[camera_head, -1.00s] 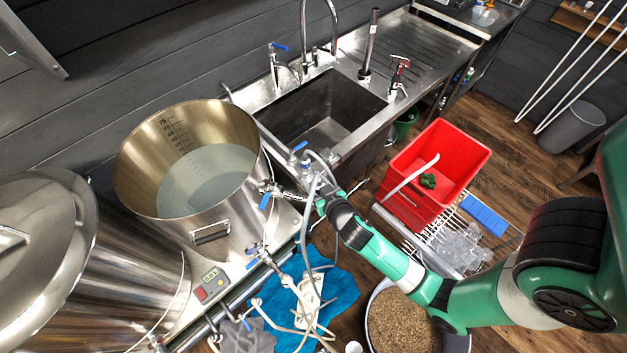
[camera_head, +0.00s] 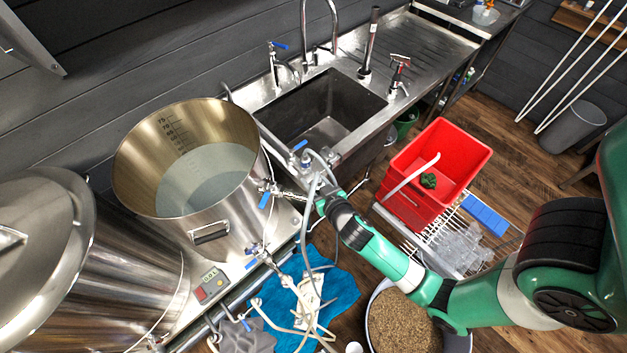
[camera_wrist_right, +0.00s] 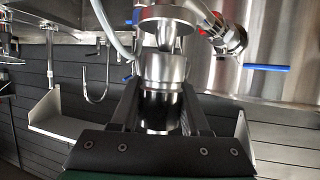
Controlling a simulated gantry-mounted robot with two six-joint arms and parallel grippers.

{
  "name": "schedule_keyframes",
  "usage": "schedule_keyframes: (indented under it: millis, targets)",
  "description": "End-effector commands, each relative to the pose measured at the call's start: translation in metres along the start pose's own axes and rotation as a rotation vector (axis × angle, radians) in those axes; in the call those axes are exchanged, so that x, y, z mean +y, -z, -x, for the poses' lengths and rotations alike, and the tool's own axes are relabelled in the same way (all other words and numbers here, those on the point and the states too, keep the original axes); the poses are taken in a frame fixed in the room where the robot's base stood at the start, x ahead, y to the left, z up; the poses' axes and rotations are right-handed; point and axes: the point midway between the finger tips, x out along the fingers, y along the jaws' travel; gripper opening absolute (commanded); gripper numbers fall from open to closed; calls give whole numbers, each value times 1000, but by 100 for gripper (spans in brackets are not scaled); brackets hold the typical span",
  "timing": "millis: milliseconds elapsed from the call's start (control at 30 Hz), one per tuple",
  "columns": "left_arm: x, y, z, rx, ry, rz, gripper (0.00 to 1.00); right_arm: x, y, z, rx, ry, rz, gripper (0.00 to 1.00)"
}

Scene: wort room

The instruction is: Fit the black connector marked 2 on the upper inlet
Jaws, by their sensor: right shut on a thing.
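My right gripper (camera_head: 321,203) is beside the steel pipework to the right of the open kettle. In the right wrist view its two dark fingers (camera_wrist_right: 160,108) are closed on a cylindrical connector (camera_wrist_right: 161,112). The connector is upright, with a shiny metal upper part and a dark lower body; no number 2 is readable. A flanged steel fitting (camera_wrist_right: 166,18), perhaps the upper inlet, is directly above it. The fitting's narrow tip reaches the connector's top rim; I cannot tell whether they are joined. In the head view the gripper and pipework hide the connector. My left gripper is not in view.
A pale hose (camera_head: 312,225) hangs close to my right gripper. A blue-handled valve (camera_head: 266,199) is on the open kettle (camera_head: 213,215). The sink (camera_head: 318,108) is behind, and a red crate (camera_head: 402,205) stands right. Hoses lie on a blue cloth (camera_head: 340,291) below.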

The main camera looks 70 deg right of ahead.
Motion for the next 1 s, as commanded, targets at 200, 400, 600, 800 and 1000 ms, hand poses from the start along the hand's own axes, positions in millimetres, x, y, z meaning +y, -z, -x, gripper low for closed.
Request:
schedule_keyframes:
  millis: [200,400,600,800,1000]
  targets:
    - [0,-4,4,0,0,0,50,0,-5,-2,1,0,0,0]
    - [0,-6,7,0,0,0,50,0,-8,-4,1,0,0,0]
    - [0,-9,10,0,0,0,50,0,-12,-5,1,0,0,0]
    - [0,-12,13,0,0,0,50,0,-16,-7,1,0,0,0]
    - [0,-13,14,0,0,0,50,0,-18,-8,1,0,0,51]
